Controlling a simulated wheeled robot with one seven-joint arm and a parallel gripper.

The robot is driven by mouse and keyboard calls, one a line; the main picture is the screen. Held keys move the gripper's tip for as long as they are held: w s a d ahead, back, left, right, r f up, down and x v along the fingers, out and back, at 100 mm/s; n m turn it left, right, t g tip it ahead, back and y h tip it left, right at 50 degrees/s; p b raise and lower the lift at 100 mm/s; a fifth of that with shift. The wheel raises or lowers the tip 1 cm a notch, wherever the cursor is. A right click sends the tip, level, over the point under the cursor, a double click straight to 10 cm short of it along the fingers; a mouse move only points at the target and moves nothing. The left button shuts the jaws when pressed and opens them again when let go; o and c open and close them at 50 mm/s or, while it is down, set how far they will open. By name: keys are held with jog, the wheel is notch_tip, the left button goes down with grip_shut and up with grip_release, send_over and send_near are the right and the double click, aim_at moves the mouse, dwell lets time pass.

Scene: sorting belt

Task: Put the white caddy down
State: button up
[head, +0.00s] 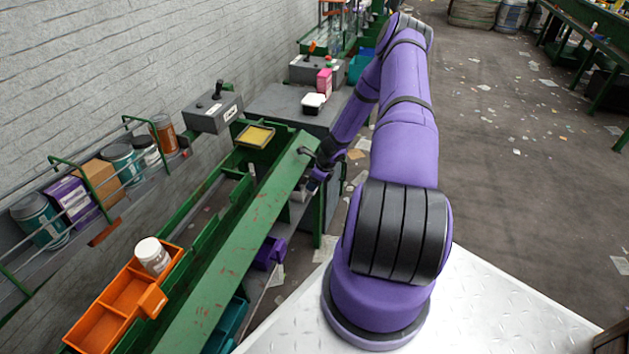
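My gripper (304,187) is at the end of my purple arm, low beside the right-hand green side of the belt frame. Its fingers are small and dark, and I cannot tell whether they are open or shut. A small pale patch (299,196) shows right at the gripper, partly hidden behind the green rail. It may be part of the white caddy, but too little shows to be sure. No other white caddy can be made out clearly.
An orange divided caddy (108,301) with a white-lidded jar (152,255) stands at the lower left. A purple bin (268,252) hangs below the green rail (235,262). A grey bench (284,104) holds a small white-and-black box (313,104). Jars and boxes line the left shelf.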

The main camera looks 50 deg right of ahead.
jog(key=shift+o, duration=1.3)
jog(key=shift+r, duration=0.15)
